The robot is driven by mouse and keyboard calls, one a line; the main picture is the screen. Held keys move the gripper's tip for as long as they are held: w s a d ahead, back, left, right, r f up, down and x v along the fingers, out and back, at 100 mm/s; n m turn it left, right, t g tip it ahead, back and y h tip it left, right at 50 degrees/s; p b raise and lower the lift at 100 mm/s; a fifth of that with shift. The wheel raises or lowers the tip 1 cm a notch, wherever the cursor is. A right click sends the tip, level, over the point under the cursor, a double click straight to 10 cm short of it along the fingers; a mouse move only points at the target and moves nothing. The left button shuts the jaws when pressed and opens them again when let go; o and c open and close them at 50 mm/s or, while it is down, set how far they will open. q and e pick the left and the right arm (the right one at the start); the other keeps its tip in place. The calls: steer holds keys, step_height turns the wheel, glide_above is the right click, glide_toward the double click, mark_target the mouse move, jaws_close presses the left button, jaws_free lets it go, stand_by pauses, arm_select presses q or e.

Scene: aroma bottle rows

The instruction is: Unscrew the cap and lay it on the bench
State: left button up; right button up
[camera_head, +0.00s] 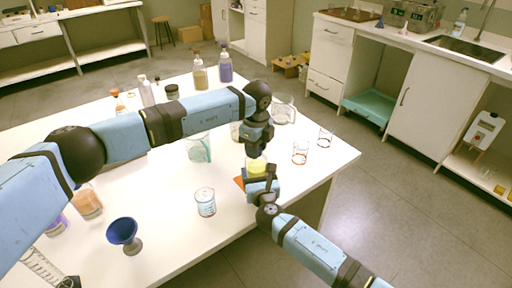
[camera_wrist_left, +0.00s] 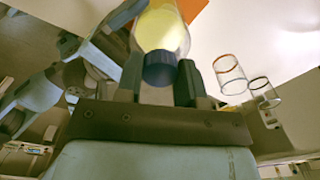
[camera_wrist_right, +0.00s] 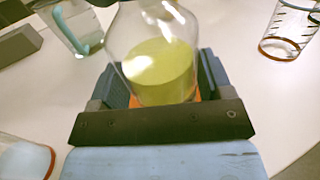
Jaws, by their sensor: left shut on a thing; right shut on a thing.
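A clear bottle with yellow liquid (camera_head: 256,168) stands upright near the front edge of the white bench. My right gripper (camera_head: 262,186) is shut on its body low down; the bottle (camera_wrist_right: 158,70) fills the space between the fingers in the right wrist view. My left gripper (camera_head: 257,148) points down from above. In the left wrist view its fingers are shut around a dark blue cap (camera_wrist_left: 160,68), in line with the bottle's neck (camera_wrist_left: 160,30). I cannot tell whether the cap is still threaded on. An orange mat (camera_head: 239,182) shows beside the bottle.
Glass beakers stand close by: one at front left (camera_head: 205,202), others to the right (camera_head: 300,152) and behind (camera_head: 198,148). A blue funnel (camera_head: 123,232) stands at the front left. Bare bench (camera_head: 170,215) lies between the funnel and the front beaker.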

stand_by(0.7)
arm_select(q)
steer(key=shift+r, duration=1.1)
steer(key=shift+r, duration=2)
arm_select(e)
steer(key=o, duration=1.7)
steer(key=shift+o, duration=0.2)
arm_select(q)
steer(key=shift+r+p, duration=0.8)
steer(key=shift+p, duration=0.1)
arm_select(e)
steer(key=v, duration=1.2)
